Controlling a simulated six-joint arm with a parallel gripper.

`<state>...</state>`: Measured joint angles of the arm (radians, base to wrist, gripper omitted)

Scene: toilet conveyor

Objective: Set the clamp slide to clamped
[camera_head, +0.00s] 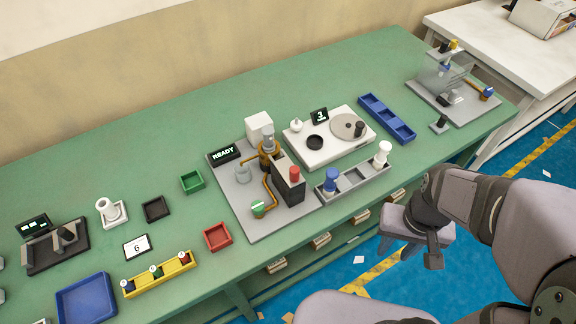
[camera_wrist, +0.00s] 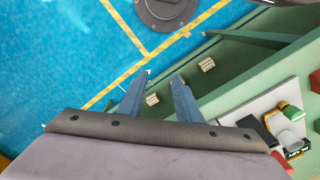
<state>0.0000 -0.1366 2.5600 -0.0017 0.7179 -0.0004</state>
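I cannot tell for sure which part is the clamp slide or how it is set. A grey fixture (camera_head: 466,108) at the bench's far right end has a clear block, a yellow-and-blue top and an orange arm with a blue knob (camera_head: 487,93). A small black knob on a plate (camera_head: 439,124) stands in front of it. A black fixture (camera_head: 62,247) with a knob and a small display stands at the left. My gripper (camera_head: 398,248) hangs beyond the bench's front edge, over the blue floor. In the wrist view my gripper (camera_wrist: 160,80) has its fingers apart, with nothing between them.
A grey station (camera_head: 230,199) with a READY display and orange pipes stands mid-bench. A white turntable unit (camera_head: 305,151), a grey tray (camera_head: 345,188) with blue and white bottles, and a blue tray (camera_head: 386,119) are right of it. Bare green bench lies along the back.

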